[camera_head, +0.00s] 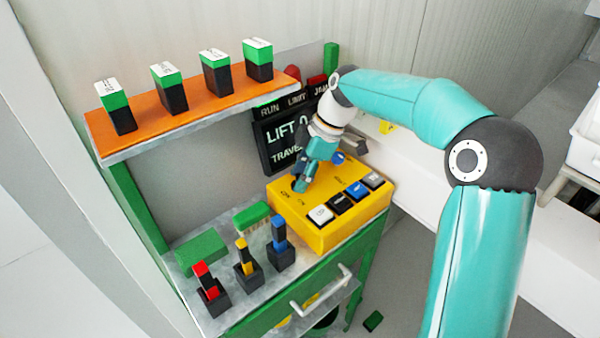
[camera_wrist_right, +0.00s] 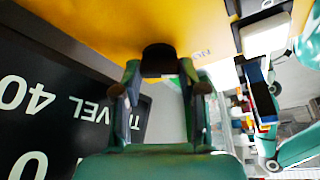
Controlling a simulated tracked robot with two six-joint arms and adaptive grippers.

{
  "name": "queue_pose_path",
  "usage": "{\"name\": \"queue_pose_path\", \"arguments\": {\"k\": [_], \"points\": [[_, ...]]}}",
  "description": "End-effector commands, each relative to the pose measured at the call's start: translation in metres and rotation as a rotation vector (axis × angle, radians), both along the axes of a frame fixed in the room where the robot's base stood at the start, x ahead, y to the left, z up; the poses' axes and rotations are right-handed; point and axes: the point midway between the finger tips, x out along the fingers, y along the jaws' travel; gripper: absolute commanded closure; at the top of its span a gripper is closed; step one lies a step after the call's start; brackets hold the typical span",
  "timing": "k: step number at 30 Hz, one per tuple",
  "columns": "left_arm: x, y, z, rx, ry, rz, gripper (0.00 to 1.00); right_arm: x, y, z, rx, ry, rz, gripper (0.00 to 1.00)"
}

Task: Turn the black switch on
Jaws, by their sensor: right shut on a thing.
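The yellow control box (camera_head: 335,233) stands on the bench, with a row of push buttons along its front. The black switch (camera_wrist_right: 158,58) is a dark round knob on the yellow face in the right wrist view. My right gripper (camera_head: 301,184) reaches down to the back left part of the box. In the right wrist view its fingertips (camera_wrist_right: 159,82) are closed on the knob from both sides. In the head view the gripper mostly hides the switch. A blue knob (camera_head: 338,158) sits farther back on the box. My left gripper is not in view.
A dark display panel (camera_head: 284,142) stands close behind the box. Red, yellow and blue pieces stand in black holders (camera_head: 247,281) at the front left. An orange shelf (camera_head: 190,116) with several green and black blocks is above. A drawer handle (camera_head: 320,290) sticks out in front.

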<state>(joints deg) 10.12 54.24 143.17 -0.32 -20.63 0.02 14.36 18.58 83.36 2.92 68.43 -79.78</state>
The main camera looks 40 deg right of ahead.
Motion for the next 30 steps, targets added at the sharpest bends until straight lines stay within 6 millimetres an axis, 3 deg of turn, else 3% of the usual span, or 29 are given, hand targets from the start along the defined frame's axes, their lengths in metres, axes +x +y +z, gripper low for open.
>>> {"name": "queue_pose_path", "arguments": {"k": [17, 18, 22, 30], "points": [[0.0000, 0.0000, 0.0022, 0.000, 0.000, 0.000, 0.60, 0.0010, -0.0011, 0.0008, -0.005, -0.005, 0.046, 0.93], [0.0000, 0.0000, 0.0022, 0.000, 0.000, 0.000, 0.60, 0.0010, -0.0011, 0.0008, -0.005, -0.005, 0.046, 0.57], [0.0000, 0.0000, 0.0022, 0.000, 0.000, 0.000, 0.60, 0.0008, -0.0009, 0.0008, -0.003, -0.004, 0.046, 0.35], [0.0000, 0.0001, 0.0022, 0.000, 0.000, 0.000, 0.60, 0.0009, -0.0005, 0.0005, -0.002, -0.003, 0.045, 0.33]]}}
